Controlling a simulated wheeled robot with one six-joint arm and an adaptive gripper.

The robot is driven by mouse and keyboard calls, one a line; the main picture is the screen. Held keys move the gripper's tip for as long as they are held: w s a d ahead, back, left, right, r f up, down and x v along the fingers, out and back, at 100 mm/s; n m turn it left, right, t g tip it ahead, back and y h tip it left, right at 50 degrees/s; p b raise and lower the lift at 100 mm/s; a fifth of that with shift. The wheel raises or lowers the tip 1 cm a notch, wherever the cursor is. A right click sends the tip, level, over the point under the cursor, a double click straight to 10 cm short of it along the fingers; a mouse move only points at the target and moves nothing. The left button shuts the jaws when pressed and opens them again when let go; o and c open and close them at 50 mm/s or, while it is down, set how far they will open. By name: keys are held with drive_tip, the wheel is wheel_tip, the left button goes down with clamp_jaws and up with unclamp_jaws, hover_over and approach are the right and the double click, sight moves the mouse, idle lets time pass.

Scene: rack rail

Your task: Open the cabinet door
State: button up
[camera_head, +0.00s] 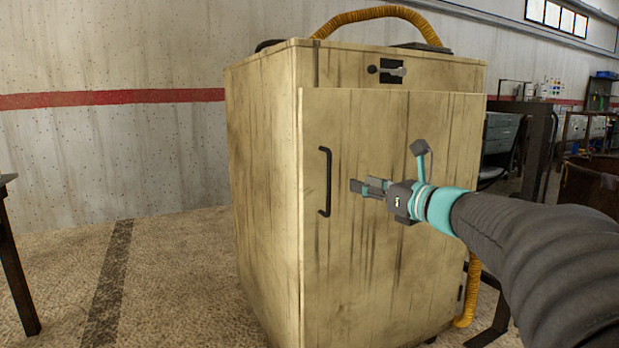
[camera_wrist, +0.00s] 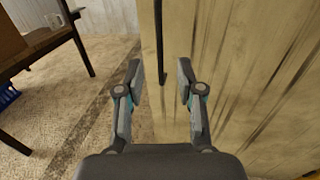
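The cabinet (camera_head: 262,170) is a worn, yellowish wooden box on the floor. Its door (camera_head: 390,270) looks shut or nearly so; I cannot tell which. A black vertical bar handle (camera_head: 328,182) sits near the door's left edge. My gripper (camera_head: 355,187) is just right of the handle in the head view, pointing left toward it. In the wrist view, my gripper (camera_wrist: 160,75) has its fingers spread, and the handle (camera_wrist: 160,45) shows between and beyond the fingertips. The fingers look empty and apart from the handle.
A latch (camera_head: 392,71) is on the panel above the door. A yellow hose (camera_head: 385,12) arches over the top. A dark table leg (camera_head: 18,265) stands at the left. The floor (camera_head: 180,270) left of the cabinet is clear. Shelves and benches stand behind at right.

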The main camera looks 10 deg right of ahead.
sight(330, 175)
drive_tip(key=x, duration=1.2)
drive_tip(key=shift+s+f, duration=0.1)
clamp_jaws()
